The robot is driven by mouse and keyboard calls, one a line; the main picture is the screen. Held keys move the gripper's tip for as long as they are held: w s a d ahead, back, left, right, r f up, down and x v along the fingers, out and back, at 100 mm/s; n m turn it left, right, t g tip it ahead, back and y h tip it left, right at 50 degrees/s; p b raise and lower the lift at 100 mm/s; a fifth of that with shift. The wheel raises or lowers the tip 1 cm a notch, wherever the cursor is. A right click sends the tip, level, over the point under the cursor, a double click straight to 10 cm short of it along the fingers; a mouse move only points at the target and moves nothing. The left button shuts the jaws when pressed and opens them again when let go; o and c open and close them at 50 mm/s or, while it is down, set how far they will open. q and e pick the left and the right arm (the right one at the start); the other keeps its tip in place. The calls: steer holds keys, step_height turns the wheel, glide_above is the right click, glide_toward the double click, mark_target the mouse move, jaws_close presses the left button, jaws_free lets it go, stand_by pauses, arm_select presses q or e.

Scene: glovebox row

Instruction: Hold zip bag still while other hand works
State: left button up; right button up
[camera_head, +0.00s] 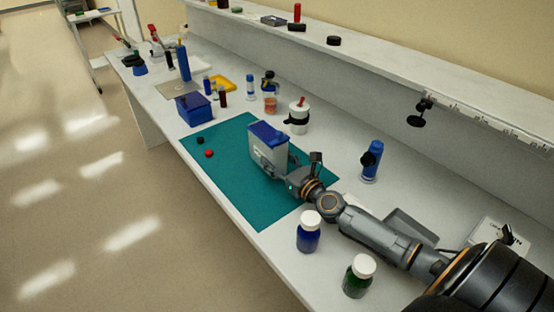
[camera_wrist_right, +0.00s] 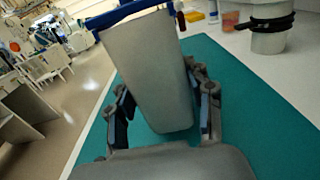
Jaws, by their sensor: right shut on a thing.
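The zip bag (camera_head: 268,152) is a pale grey upright pouch with a blue top, standing over the teal mat (camera_head: 228,188) in the head view. My right gripper (camera_head: 287,173) is shut on its lower near part. In the right wrist view the bag (camera_wrist_right: 150,75) fills the space between the two fingers of my right gripper (camera_wrist_right: 160,102), slightly tilted in the picture. Its blue top edge lies at the upper border. I cannot tell whether its base touches the mat. My left gripper is in neither view.
A red cap (camera_head: 209,153) and a dark cap (camera_head: 200,141) lie on the mat. A blue box (camera_head: 193,109) and a white pot (camera_head: 299,117) stand behind it. A blue bottle (camera_head: 308,232) and a green bottle (camera_head: 358,277) stand near my right arm. The mat's front half is clear.

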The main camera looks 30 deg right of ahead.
steer(key=shift+f+b, duration=1.1)
steer(key=shift+f, duration=0.1)
stand_by(0.5)
stand_by(1.4)
steer(key=o, duration=1.3)
steer(key=shift+o, duration=0.2)
